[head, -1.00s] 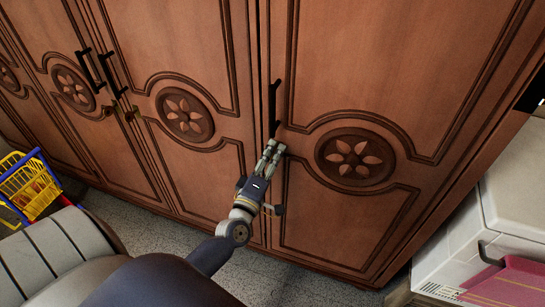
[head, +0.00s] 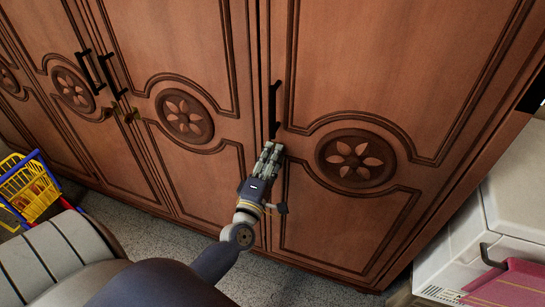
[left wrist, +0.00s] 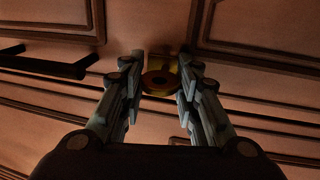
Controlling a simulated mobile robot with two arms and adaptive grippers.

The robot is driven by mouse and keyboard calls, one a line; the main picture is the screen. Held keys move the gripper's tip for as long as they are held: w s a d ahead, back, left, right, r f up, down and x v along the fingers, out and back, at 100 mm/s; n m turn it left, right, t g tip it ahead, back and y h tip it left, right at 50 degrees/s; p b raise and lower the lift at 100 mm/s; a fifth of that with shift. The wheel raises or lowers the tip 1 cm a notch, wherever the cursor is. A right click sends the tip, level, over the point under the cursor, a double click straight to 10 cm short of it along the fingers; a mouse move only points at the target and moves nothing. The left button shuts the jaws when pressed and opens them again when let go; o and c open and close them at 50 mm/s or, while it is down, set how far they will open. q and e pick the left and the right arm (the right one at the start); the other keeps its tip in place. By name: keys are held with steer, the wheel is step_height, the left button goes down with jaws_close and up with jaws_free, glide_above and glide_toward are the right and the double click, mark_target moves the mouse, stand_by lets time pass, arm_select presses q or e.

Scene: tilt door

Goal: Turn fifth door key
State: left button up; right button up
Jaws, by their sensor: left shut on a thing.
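The rightmost wardrobe door (head: 400,75) is brown carved wood with a flower medallion, and it looks shut. A black bar handle (head: 273,108) is at its left edge. My left gripper (head: 272,150) is just below this handle, its fingers pointing at the door edge. In the left wrist view a brass key (left wrist: 160,80) with a round head sits between the fingertips, which are shut on it. The key is hidden by the fingers in the head view. My right gripper is not in view.
More doors with black handles (head: 88,72) and brass keys (head: 131,112) stand to the left. A yellow and blue basket (head: 30,185) is at the lower left. A white appliance (head: 465,240) with a pink item (head: 500,282) is at the lower right.

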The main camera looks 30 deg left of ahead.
arm_select(q)
steer(key=o, duration=1.1)
steer(key=v, duration=1.2)
steer(key=s+d+f+m+g+h, duration=0.2)
steer(key=f+m+g, duration=0.15)
steer(key=f, duration=0.75)
steer(key=s+d+f+m+g+h, duration=0.2)
steer(key=f+m, duration=0.3)
steer(key=f, duration=0.5)
steer(key=s+d+f+m+g+h, duration=0.15)
steer(key=f+m, duration=0.25)
steer(key=f, duration=0.7)
steer(key=s+f+m+g, duration=0.3)
steer(key=s+f, duration=0.3)
steer(key=s, duration=0.3)
steer(key=s+f+m+g, duration=0.4)
steer(key=s+f, duration=0.3)
steer(key=s, duration=0.2)
steer(key=s+d+f+m+g, duration=0.1)
steer(key=s+f+m+g, duration=0.3)
steer(key=s+f, duration=0.3)
steer(key=shift+s+f+y, duration=0.15)
steer(key=shift+s+y, duration=0.2)
steer(key=shift+s, duration=1.2)
